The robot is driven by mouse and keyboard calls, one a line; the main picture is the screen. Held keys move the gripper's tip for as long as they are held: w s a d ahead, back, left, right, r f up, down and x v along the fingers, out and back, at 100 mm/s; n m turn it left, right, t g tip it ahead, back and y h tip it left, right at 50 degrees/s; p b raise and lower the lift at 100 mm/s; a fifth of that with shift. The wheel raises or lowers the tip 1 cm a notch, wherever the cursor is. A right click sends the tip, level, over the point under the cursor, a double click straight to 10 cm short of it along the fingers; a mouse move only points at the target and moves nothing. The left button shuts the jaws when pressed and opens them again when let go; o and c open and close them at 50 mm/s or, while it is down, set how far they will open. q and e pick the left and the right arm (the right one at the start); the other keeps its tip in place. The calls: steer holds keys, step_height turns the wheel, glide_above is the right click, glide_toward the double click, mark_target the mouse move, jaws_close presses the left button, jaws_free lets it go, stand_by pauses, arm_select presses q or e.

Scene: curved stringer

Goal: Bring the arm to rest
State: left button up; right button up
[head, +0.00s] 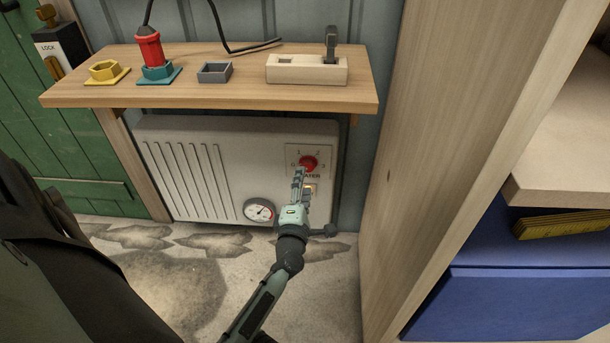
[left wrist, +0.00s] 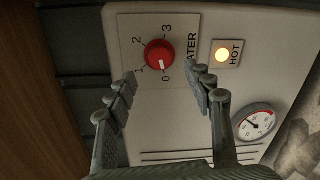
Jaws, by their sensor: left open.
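My left gripper (head: 301,182) is in front of the white heater (head: 185,170), just below its red knob (head: 308,163). In the left wrist view the two fingers of my left gripper (left wrist: 165,86) are spread wide, with nothing between the tips. The red knob (left wrist: 158,54) shows beyond the fingertips, apart from them. Its white mark points toward the 0. The lamp marked HOT (left wrist: 222,55) is lit yellow. The heater's round gauge (head: 259,210) also shows in the left wrist view (left wrist: 254,122). My right gripper is not in view.
A tall wooden panel (head: 440,120) stands close on the right, a green door (head: 60,150) on the left.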

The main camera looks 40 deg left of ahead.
arm_select(q)
steer(key=shift+v, duration=0.9)
steer(key=shift+d+r, duration=0.1)
